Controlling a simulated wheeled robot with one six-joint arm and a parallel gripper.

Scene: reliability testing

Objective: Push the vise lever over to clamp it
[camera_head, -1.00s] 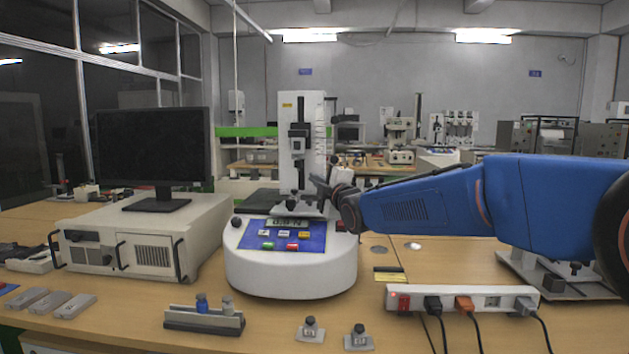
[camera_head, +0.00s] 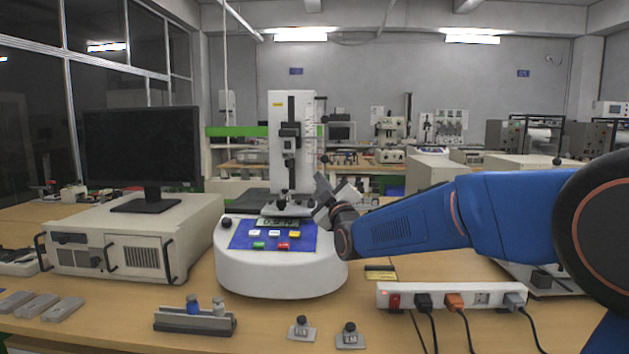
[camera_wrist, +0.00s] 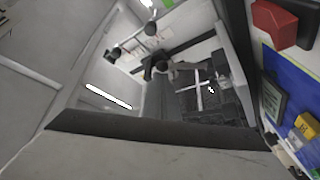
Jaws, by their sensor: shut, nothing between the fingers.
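The white test stand (camera_head: 280,272) stands on the bench in the head view, with a blue button panel (camera_head: 272,238) in front and a tall column (camera_head: 305,115). A small black-and-grey fixture (camera_head: 289,143) is on the column. The vise and its lever cannot be made out clearly; the stand's lower clamping area is small and partly covered by my gripper. My gripper (camera_head: 323,203) is shut and empty, just right of the column's foot, above the panel's right end. Whether it touches anything cannot be told. The wrist view shows dark clamp-like parts (camera_wrist: 205,92) and black round knobs (camera_wrist: 113,53).
A monitor (camera_head: 142,146) on a beige case (camera_head: 140,240) stands left of the stand. A power strip (camera_head: 450,297) with cables lies under my arm. A small rack (camera_head: 195,319) and two small weighted pieces (camera_head: 301,328) lie in front. A red block (camera_wrist: 274,22) shows in the wrist view.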

